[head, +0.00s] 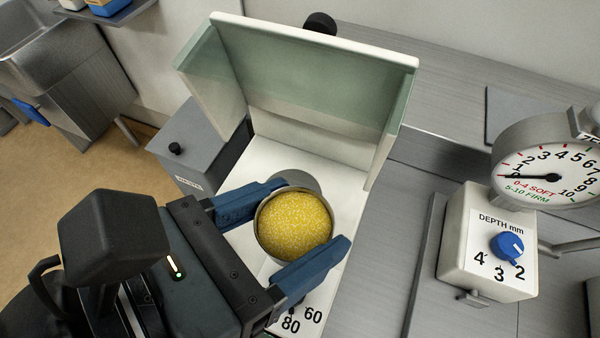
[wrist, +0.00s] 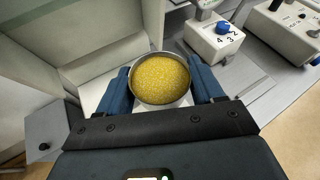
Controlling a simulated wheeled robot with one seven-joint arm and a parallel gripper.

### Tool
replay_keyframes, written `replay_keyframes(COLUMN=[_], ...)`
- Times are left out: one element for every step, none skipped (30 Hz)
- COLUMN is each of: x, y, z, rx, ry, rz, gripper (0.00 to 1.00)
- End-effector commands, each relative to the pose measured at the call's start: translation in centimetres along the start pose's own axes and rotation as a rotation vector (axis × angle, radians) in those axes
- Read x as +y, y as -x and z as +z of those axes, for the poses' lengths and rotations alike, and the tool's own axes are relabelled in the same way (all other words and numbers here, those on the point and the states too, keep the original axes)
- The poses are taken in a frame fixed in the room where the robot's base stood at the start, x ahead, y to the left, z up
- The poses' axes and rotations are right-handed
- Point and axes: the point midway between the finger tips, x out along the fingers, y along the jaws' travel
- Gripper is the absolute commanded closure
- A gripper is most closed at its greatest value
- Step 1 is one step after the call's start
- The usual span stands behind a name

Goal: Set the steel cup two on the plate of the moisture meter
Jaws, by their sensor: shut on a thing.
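A steel cup (head: 258,234), filled with yellow grainy stuff, is between the blue fingers of my gripper (head: 294,228). My gripper is shut on the cup's sides, and the cup looks upright. In the wrist view the cup (wrist: 160,103) shows between both fingers (wrist: 160,90). It is over the white base of a hooded device (head: 340,160), which seems to be the moisture meter; no label confirms this. A grey round patch (head: 298,180) shows just behind the cup, partly hidden; I cannot tell whether it is the plate or a shadow. The gap under the cup is hidden.
A raised hood with greenish clear panels (head: 300,85) stands behind the cup. A dial gauge (head: 545,165) and a white box with a blue depth knob (head: 490,240) stand right. A grey box (head: 200,140) is left. The steel bench (head: 375,270) is bare between device and box.

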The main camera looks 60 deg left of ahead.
Motion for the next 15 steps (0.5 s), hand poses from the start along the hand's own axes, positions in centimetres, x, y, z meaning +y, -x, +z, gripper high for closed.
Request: replay_keyframes(x=[0.8,1.4,2.1,2.7,3.2,3.9,4.5,5.0,5.7,6.1,6.5,7.0,7.3,7.6,7.9], y=[-0.8,-1.2,-1.9,-2.4,-2.8,-3.5,-4.0,-4.4,-5.0,-5.4,-5.8,-6.3,-6.5,-6.8,-7.0], z=[-0.2,-0.3,-0.5,-0.7,-0.8,-1.0,-1.2,-1.3,-1.5,-1.6,-1.8,-1.9,-2.0,-2.1,-2.2], rx=[0.002,0.001,0.002,0.002,0.001,0.002,0.002,0.002,0.001,0.002,0.003,0.001,0.001,0.001,0.001], ry=[0.003,0.005,0.004,0.005,0.004,0.004,0.004,0.003,0.003,0.003,0.004,0.002,0.001,0.002,0.002], rz=[-0.003,-0.002,-0.003,-0.002,-0.002,-0.002,-0.002,-0.003,-0.002,-0.002,-0.002,-0.002,-0.002,-0.001,0.000], gripper=[0.65,0.65,0.65,0.65,0.65,0.65,0.65,0.65,0.65,0.65,0.65,0.65,0.65,0.65,0.65])
